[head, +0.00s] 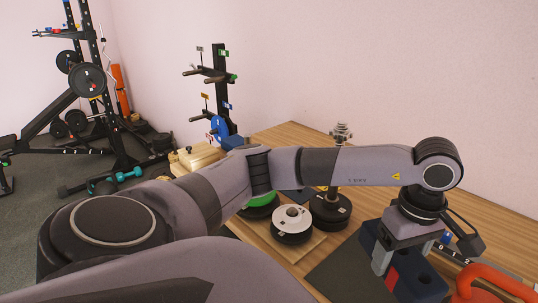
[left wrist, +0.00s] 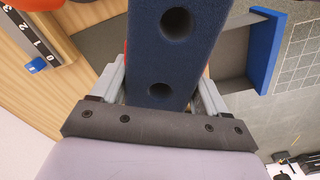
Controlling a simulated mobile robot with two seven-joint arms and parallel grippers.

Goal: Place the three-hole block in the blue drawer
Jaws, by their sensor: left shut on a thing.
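The dark blue block (left wrist: 174,58) with round holes fills the middle of the left wrist view, with two holes showing there. It also shows at the lower right of the head view (head: 424,281). My left gripper (left wrist: 160,90) is shut on it, one finger on each side; the gripper also shows in the head view (head: 396,250). The blue drawer front (left wrist: 266,50) stands to the right of the block in the left wrist view, with a grey compartment behind it. The drawer is not clear in the head view. My right gripper is not in view.
Weight plates (head: 292,221) and a post with stacked plates (head: 331,209) stand on the wooden table (head: 290,137), partly behind my arm. A dark mat (head: 342,266) lies at the front. An orange handle (head: 492,280) is at the lower right. A peg rack (head: 219,90) stands behind.

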